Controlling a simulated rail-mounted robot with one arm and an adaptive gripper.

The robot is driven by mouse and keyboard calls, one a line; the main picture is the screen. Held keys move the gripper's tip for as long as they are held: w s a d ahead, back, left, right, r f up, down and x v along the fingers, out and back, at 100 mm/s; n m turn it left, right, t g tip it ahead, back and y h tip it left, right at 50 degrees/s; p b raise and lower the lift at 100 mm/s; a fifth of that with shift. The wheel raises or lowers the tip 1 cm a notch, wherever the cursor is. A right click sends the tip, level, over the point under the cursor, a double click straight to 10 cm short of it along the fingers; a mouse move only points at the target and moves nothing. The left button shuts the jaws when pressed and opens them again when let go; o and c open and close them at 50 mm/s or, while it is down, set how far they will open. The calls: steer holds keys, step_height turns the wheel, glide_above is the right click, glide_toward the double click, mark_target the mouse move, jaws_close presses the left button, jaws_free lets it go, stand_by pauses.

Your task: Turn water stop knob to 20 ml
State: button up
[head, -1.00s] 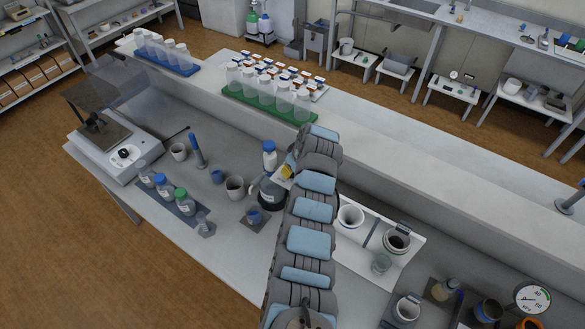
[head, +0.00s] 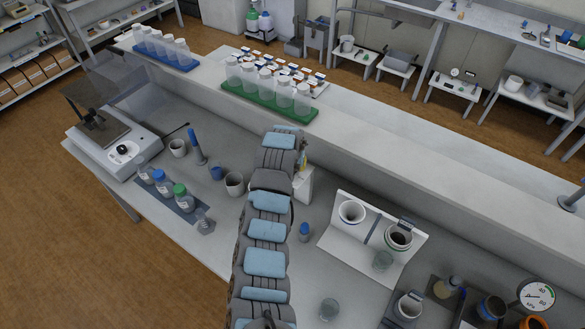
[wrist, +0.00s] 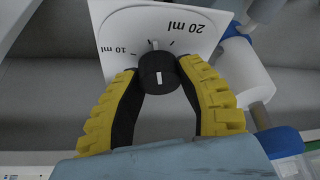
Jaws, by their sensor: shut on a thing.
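The water stop knob (wrist: 158,72) is a dark round knob with a white mark, in front of a white dial plate (wrist: 118,30) in the wrist view. The plate reads "10 ml" at left and "20 ml" at right, upside down. The white mark lies roughly between the two labels; the exact setting is hard to read. My gripper (wrist: 160,82) has its yellow-backed fingers shut on the knob, one on each side. In the head view, my arm hides the knob, and only a bit of yellow finger shows beside a white stand (head: 303,184).
A white holder with cups (head: 335,243) is right of my arm, with a small blue-capped vial (head: 304,232) nearer. Mugs (head: 234,183) stand left. A green bottle rack (head: 255,108) sits on the ledge.

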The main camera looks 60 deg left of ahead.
steer(key=m+b, duration=0.2)
steer(key=m+t+h+b, duration=0.1)
steer(key=m+b, duration=0.2)
steer(key=b, duration=0.1)
steer(key=shift+f+m+h, duration=0.35)
steer(key=shift+m+h, duration=0.05)
steer(key=shift+r+m+h+b, duration=0.15)
steer(key=shift+m+h+b, duration=0.15)
steer(key=shift+m+b, duration=0.55)
steer(key=o, duration=1.2)
steer(key=shift+r, duration=0.1)
steer(key=shift+r+t, duration=0.1)
steer(key=shift+t, duration=0.2)
steer(key=v, duration=1.2)
